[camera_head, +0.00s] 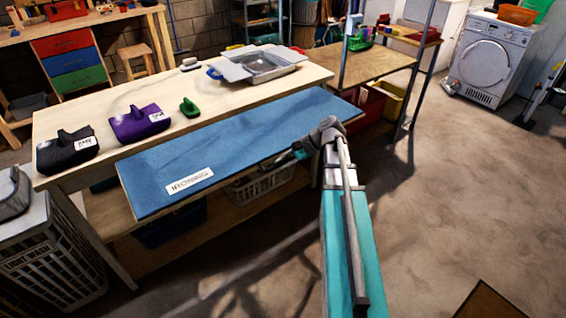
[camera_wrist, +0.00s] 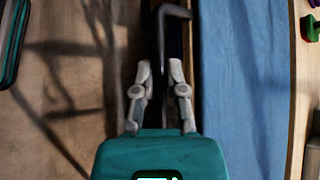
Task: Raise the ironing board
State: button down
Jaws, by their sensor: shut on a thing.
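The blue ironing board (camera_head: 240,140), with a white label at its left end, extends along the front of the wooden table (camera_head: 75,115). It looks roughly flat, but its exact tilt is hard to tell. Its blue face also shows at the right in the wrist view (camera_wrist: 243,90). My gripper (camera_head: 298,152) is at the board's front edge, right of its middle. In the wrist view my gripper (camera_wrist: 160,72) has its fingers on both sides of a dark bent handle (camera_wrist: 173,11) beside the board's edge. The head view hides most of the handle.
A black iron (camera_head: 65,152), a purple iron (camera_head: 140,122), a small green item (camera_head: 189,107) and a metal tray (camera_head: 258,65) are on the tabletop. Baskets (camera_head: 265,187) stand below the board. The floor at right is mostly clear.

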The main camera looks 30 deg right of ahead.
jog(key=c, duration=1)
grip_release()
jog(key=shift+w+r, duration=0.2)
jog(key=shift+w, duration=0.1)
jog(key=shift+o, duration=0.2)
jog(key=shift+s, duration=0.2)
